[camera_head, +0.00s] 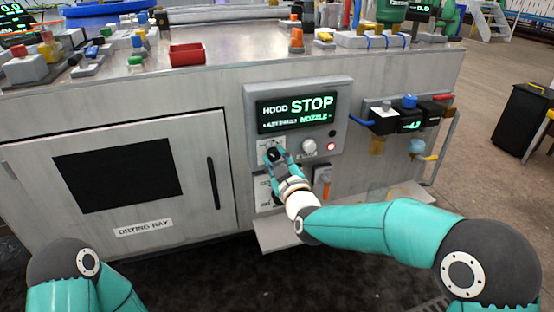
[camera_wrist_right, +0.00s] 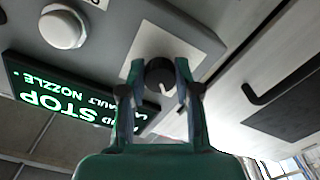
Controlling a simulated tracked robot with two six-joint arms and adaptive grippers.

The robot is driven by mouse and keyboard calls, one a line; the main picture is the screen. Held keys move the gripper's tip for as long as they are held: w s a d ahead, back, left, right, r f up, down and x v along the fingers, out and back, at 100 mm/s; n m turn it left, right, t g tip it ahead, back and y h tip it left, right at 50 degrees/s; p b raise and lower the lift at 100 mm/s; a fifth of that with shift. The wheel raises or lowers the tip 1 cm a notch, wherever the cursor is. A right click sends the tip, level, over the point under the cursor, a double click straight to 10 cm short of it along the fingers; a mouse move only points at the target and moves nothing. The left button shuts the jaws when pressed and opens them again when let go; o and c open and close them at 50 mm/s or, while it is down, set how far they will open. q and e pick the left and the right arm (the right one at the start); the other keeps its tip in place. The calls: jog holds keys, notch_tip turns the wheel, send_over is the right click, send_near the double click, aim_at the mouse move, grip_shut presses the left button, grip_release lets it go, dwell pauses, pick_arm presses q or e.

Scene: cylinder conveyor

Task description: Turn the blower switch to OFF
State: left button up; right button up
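A black round knob (camera_wrist_right: 160,74) with a white pointer line sits on a white plate on the grey control panel (camera_head: 340,100). It looks like the blower switch, but its label is too small to read. My right gripper (camera_head: 274,156) is at this knob, below the display. In the right wrist view its two fingers stand on either side of the knob, close against it, and appear shut on it. The knob's pointer tilts towards the lower right there. My left gripper is out of view; only part of my left arm shows at the lower left.
The display (camera_head: 297,113) reads HOOD STOP and LAST FAULT NOZZLE. A white round knob (camera_head: 309,146) and a lit red lamp (camera_head: 331,146) are right of the gripper. An orange switch (camera_head: 323,180) sits lower. The drying bay door (camera_head: 130,185) with a black handle is left.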

jog(key=o, duration=0.4)
jog(key=shift+o, duration=0.2)
jog(key=shift+s, duration=0.1)
jog(key=v, duration=1.1)
jog(key=shift+s, duration=0.35)
jog(key=shift+d, duration=0.15)
